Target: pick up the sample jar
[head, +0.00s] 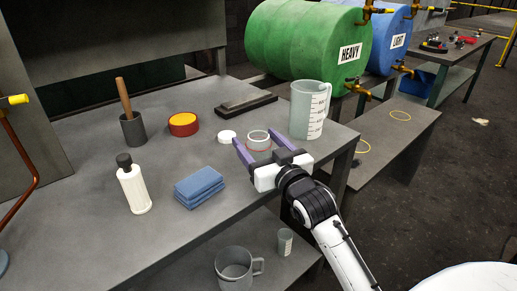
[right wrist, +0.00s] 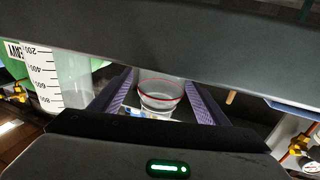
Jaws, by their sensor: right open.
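The sample jar (head: 258,140) is a small clear open jar with a red line round it. It stands upright on the grey table, with a white round lid (head: 227,137) lying to its left. My right gripper (head: 256,148) is open, its purple fingers reaching to either side of the jar. In the right wrist view the jar (right wrist: 160,94) sits between the two open fingers (right wrist: 160,95), with visible gaps on both sides. My left gripper is not in view.
A graduated measuring jug (head: 308,110) stands close behind and right of the jar. Blue folded cloths (head: 199,187), a white bottle (head: 133,187), a red-and-yellow tin (head: 183,124), a mortar with pestle (head: 133,128) and a dark block (head: 246,103) are also on the table (head: 80,205).

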